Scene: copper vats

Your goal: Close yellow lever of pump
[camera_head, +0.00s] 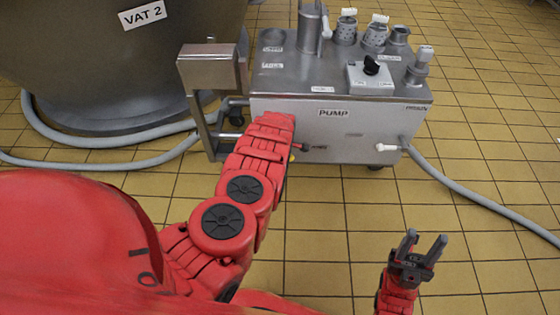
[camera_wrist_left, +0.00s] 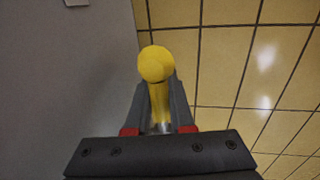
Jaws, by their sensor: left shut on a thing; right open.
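The pump (camera_head: 338,115) is a grey metal box labelled PUMP, standing on the tiled floor. My left arm reaches to its front face and hides part of it. The yellow lever (camera_wrist_left: 155,66), with a round knob end, shows in the left wrist view between the fingers of my left gripper (camera_wrist_left: 156,95), which is shut on it beside the grey pump wall. In the head view the left fingers are hidden by my own arm; only a small yellow bit shows beside it. My right gripper (camera_head: 421,247) is open and empty above the floor, front right of the pump.
A large vat (camera_head: 110,60) labelled VAT 2 stands at the back left, with grey hoses (camera_head: 95,165) on the floor. Another hose (camera_head: 470,195) runs from the pump's right side. A switch box with a black knob (camera_head: 371,65) sits on top. Tiled floor at right is mostly clear.

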